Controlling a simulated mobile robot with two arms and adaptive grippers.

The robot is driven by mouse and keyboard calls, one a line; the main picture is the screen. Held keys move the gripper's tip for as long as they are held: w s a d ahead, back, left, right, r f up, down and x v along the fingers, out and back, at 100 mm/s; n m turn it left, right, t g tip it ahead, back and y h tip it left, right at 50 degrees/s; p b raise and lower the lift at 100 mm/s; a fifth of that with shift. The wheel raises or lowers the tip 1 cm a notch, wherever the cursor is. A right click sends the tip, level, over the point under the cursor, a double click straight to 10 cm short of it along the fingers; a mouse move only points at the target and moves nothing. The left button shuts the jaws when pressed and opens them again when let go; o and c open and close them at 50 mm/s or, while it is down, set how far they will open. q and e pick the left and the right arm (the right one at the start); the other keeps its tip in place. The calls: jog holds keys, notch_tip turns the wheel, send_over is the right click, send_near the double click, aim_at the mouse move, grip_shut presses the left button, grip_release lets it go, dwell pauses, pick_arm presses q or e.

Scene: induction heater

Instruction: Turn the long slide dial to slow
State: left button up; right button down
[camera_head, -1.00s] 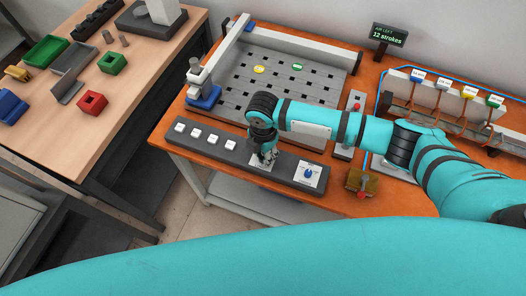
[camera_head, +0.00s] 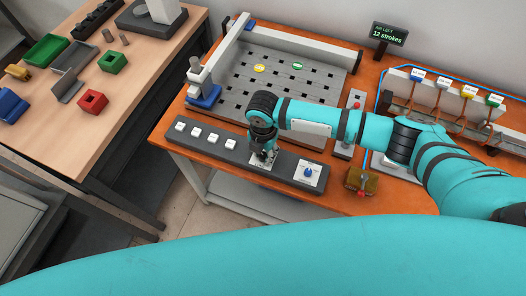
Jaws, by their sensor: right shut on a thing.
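A dark grey control panel (camera_head: 225,162) runs along the front edge of the orange table. It bears several white buttons at its left and two white dial plates at its right. My right gripper (camera_head: 264,158) points down over the left dial plate (camera_head: 262,165) and is shut on the dial there. The gripper hides that dial and most of its markings. The other dial (camera_head: 309,173), with a blue knob, stands uncovered to the right. The plate labels are too small to read. My left gripper is not in view.
A grey slotted plate (camera_head: 285,82) with a yellow and a green disc lies behind the panel. A rack with coloured tags (camera_head: 442,84) stands at right, and a sign (camera_head: 389,34) reads 12 strokes. A wooden table (camera_head: 130,65) with coloured blocks is at left.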

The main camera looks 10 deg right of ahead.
aim_at(263, 155)
jog(key=c, duration=1.1)
grip_release()
jog(key=shift+o, duration=0.2)
jog(key=shift+r, duration=0.1)
notch_tip(263, 155, up, 12)
